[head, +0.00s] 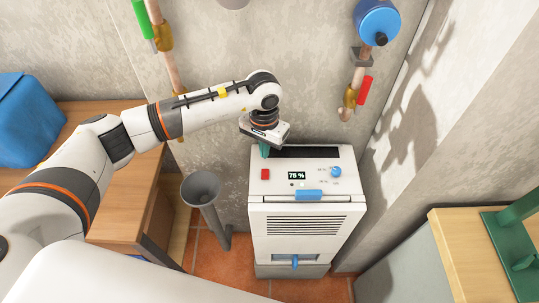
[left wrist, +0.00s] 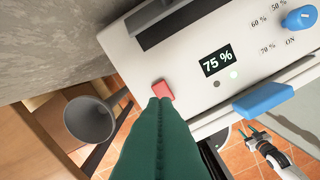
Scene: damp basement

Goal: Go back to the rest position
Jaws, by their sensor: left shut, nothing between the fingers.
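My left gripper (head: 264,152) is over the back left of the white dehumidifier's top. Its green fingers (left wrist: 160,103) are shut and hold nothing. In the left wrist view the fingertips overlap the edge of the red button (left wrist: 162,90); in the head view they stand behind the red button (head: 265,174), apart from it in the picture. The dehumidifier (head: 298,220) has a lit display (head: 297,175) reading 75 %. My right gripper (left wrist: 256,137) shows small at the lower right of the left wrist view, fingers apart and empty. It is outside the head view.
A grey funnel on a pipe (head: 202,190) stands left of the dehumidifier. A wooden bench (head: 90,115) with a blue box (head: 25,120) is at the left. Pipes with a blue cylinder (head: 377,20) run on the wall. A wooden-topped cabinet (head: 465,235) with a green stand is at the right.

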